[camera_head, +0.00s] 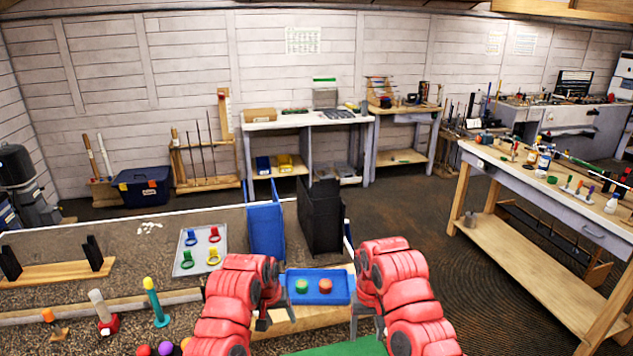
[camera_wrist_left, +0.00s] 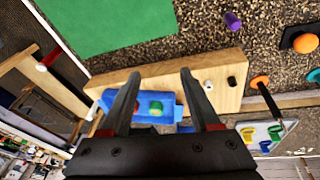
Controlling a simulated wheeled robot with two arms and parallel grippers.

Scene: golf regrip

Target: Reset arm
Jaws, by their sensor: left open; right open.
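My left gripper (camera_head: 276,314) points down on the left of a small blue tray (camera_head: 318,272), open and empty. My right gripper (camera_head: 367,322) is on the right of that tray, with its dark fingers apart and nothing seen between them. The tray holds a green piece (camera_head: 301,286) and an orange-red piece (camera_head: 325,286). In the left wrist view, the two fingers of my left gripper (camera_wrist_left: 160,80) stand wide apart, with the blue tray (camera_wrist_left: 170,106) behind them. I cannot tell how far above the tray the fingers are.
A light tray (camera_head: 202,252) with several coloured rings lies left on the speckled bench. Blue (camera_head: 265,230) and black (camera_head: 321,222) upright holders stand behind the blue tray. A green mat (camera_head: 345,347) lies at the front. Upright coloured pieces stand at front left.

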